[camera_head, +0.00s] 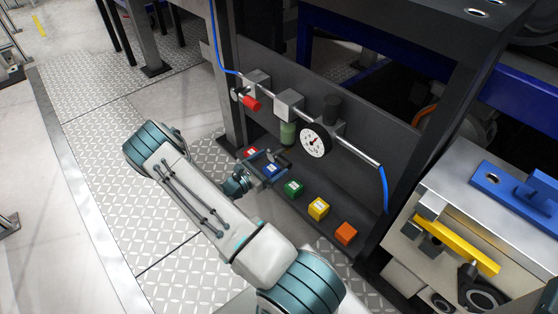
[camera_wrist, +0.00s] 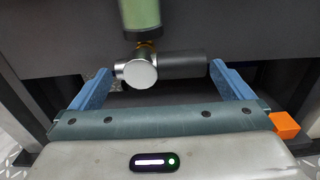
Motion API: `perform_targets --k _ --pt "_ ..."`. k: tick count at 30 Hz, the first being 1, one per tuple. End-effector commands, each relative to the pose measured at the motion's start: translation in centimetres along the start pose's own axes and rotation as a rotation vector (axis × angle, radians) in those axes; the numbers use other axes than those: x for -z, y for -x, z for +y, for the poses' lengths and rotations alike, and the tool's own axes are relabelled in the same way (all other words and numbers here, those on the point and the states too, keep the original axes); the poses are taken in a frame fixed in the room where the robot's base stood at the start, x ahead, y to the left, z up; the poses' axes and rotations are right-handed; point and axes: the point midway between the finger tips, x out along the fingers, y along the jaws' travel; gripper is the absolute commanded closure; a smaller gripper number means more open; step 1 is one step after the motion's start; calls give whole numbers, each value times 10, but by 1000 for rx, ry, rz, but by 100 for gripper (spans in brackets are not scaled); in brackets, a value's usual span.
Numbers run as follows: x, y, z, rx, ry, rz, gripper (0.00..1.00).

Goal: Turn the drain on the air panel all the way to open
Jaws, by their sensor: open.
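The dark air panel (camera_head: 350,190) stands in the middle of the head view. Its green bowl (camera_head: 287,134) hangs from a grey block and shows at the top of the wrist view (camera_wrist: 141,14). Below the bowl is the drain (camera_wrist: 139,73), a round metal body with a dark cylindrical handle (camera_wrist: 185,66) pointing right, roughly level in the wrist view. My gripper (camera_wrist: 161,73) is open, with one blue finger on each side of the drain and handle. I cannot tell whether a finger touches it. In the head view my gripper (camera_head: 270,163) is just below the bowl.
A red knob (camera_head: 251,104), a pressure gauge (camera_head: 315,141) and a blue hose (camera_head: 384,190) are on the panel. Green (camera_head: 293,188), yellow (camera_head: 318,208) and orange (camera_head: 346,233) blocks sit along its foot, with red and blue ones near my gripper. A metal machine stands right.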

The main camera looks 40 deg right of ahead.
Motion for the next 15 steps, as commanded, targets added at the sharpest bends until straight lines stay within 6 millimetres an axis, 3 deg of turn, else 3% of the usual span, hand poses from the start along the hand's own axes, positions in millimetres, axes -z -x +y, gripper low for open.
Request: perform_targets --k 6,15 --pt "1 -32 0 1 -2 0 0" --pt "0 -43 0 0 -1 0 0"
